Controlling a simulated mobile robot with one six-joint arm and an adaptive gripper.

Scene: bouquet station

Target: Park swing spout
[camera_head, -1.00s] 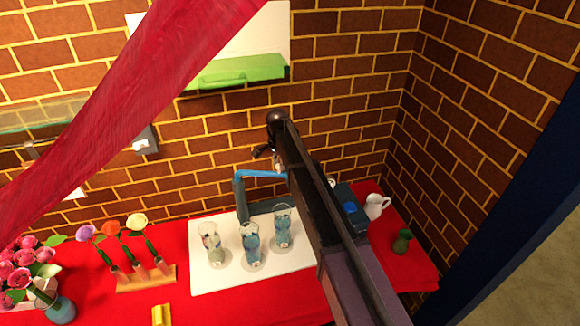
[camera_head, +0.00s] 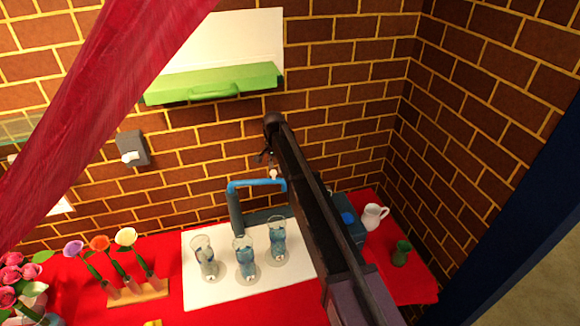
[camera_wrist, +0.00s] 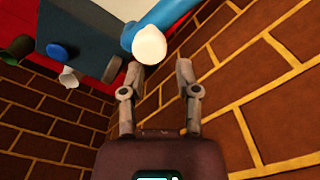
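The swing spout (camera_head: 255,183) is a blue tube on a dark grey post (camera_head: 235,208) behind the glasses. Its arm points right and its end bends down. In the wrist view the blue spout (camera_wrist: 168,14) ends in a rounded white tip (camera_wrist: 150,45), just beyond my left fingertip. My gripper (camera_wrist: 160,70) is open, with nothing between its fingers. In the head view my gripper (camera_head: 268,160) is small and dark, just above the spout's arm. I cannot tell whether a finger touches the spout.
Several glasses, among them one with blue water (camera_head: 244,258), stand on a white mat (camera_head: 205,294). A dark box with a blue button (camera_head: 348,218), a white pitcher (camera_head: 374,216) and a green vase (camera_head: 401,252) are at right. A green shelf (camera_head: 215,84) hangs above.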

